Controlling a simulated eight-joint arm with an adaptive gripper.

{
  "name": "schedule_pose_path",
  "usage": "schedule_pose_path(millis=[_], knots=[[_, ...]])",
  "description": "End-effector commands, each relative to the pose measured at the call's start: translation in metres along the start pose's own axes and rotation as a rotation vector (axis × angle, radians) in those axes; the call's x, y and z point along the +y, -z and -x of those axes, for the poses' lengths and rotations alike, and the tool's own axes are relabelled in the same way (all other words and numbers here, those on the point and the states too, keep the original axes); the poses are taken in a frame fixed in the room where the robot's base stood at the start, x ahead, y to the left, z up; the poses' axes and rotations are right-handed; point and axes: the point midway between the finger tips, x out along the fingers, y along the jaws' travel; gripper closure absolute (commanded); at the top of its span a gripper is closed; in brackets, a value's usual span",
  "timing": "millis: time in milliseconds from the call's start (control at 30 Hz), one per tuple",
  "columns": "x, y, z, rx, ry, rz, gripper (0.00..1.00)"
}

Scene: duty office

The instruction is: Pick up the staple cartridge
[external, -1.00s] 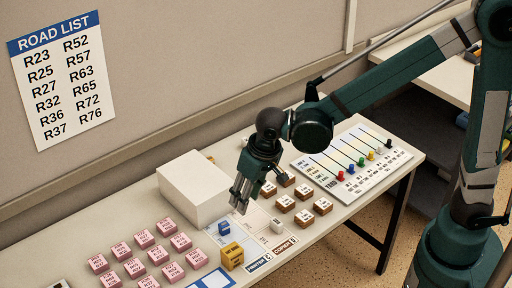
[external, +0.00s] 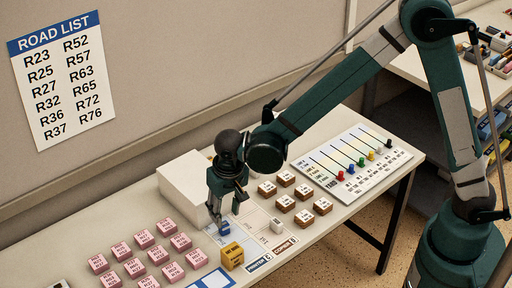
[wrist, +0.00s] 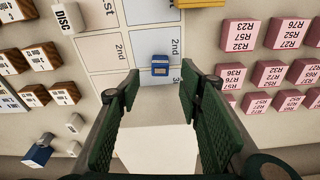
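A small blue block with a pale label (wrist: 160,66) lies on the marked sheet (wrist: 150,108), in a column with "2nd" printed beside it. It may be the staple cartridge, but its label is too small to read. In the external view the blue block (external: 224,229) sits just beside my fingertips. My gripper (external: 216,223) points down over the sheet. In the wrist view my gripper (wrist: 160,82) is open and empty, with the blue block between and just beyond its fingertips. I cannot tell the exact height of the fingers.
A white box (external: 187,190) stands close behind my gripper. A yellow block (external: 232,256) is in front of it, and a white block labelled DISC (wrist: 68,18) is on the sheet. Pink blocks (external: 157,255) and brown blocks (external: 304,217) flank the sheet. A lever panel (external: 350,160) lies farther right.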

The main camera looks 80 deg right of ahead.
Motion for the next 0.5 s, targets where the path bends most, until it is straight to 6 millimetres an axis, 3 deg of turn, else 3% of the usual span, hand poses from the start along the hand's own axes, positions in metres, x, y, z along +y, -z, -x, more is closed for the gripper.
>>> schedule_pose_path(millis=[500], knots=[[-0.0004,0.0006,-0.0093,0.0,0.0,0.0,0.63]])
